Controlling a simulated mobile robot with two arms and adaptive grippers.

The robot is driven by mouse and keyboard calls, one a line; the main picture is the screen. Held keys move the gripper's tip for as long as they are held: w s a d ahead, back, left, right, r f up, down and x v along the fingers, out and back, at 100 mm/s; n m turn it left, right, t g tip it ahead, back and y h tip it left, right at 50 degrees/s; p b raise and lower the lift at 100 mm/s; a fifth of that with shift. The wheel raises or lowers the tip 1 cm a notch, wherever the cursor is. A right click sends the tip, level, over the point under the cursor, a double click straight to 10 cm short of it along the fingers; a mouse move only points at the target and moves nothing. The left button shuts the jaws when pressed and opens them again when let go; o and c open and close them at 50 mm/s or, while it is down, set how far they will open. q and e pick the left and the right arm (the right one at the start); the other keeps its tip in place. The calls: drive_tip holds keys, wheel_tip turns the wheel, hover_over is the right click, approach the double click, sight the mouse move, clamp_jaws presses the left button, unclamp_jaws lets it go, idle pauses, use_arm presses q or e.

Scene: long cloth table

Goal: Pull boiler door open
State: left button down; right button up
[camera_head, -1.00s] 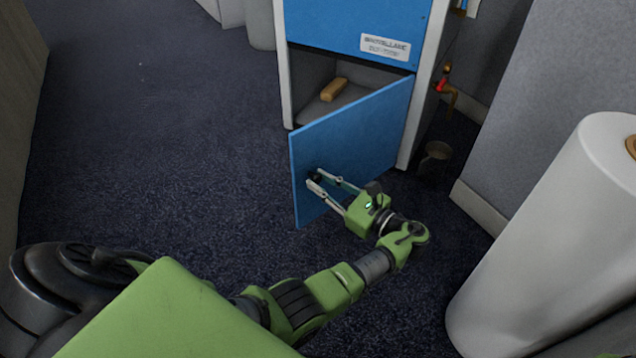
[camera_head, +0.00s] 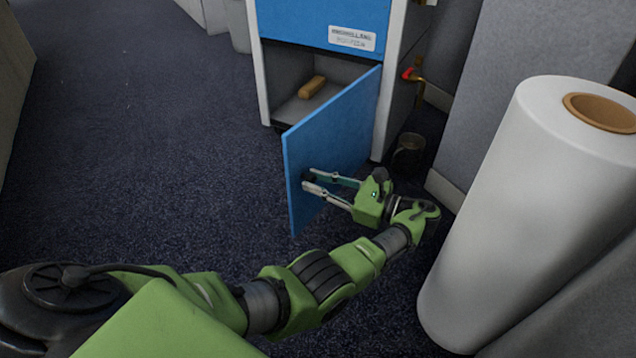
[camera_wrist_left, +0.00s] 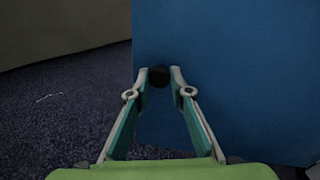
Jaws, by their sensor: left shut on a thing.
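The boiler (camera_head: 318,28) is a blue-fronted cabinet with light grey sides at the top of the head view. Its lower blue door (camera_head: 345,130) stands swung open, hinged on the right, and the compartment (camera_head: 340,75) behind it shows. My left gripper (camera_head: 308,181) is shut on the dark round knob near the door's free edge. In the left wrist view the black knob (camera_wrist_left: 158,77) sits between the fingertips against the blue door (camera_wrist_left: 230,70). My right gripper is in neither view.
A tan block (camera_head: 312,86) lies inside the compartment. A red-handled tap (camera_head: 412,75) is on the boiler's right side, with a dark bucket (camera_head: 408,152) on the floor below. A large white roll (camera_head: 500,210) stands at right. Carpet (camera_head: 150,140) at left is clear.

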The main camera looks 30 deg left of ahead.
sight(299, 144)
use_arm(q)
drive_tip(key=shift+s, duration=0.1)
drive_tip(key=c, duration=1.8)
unclamp_jaws()
drive_tip(key=shift+r, duration=0.1)
wheel_tip(299, 144, up, 10)
drive_tip(key=shift+f, duration=0.1)
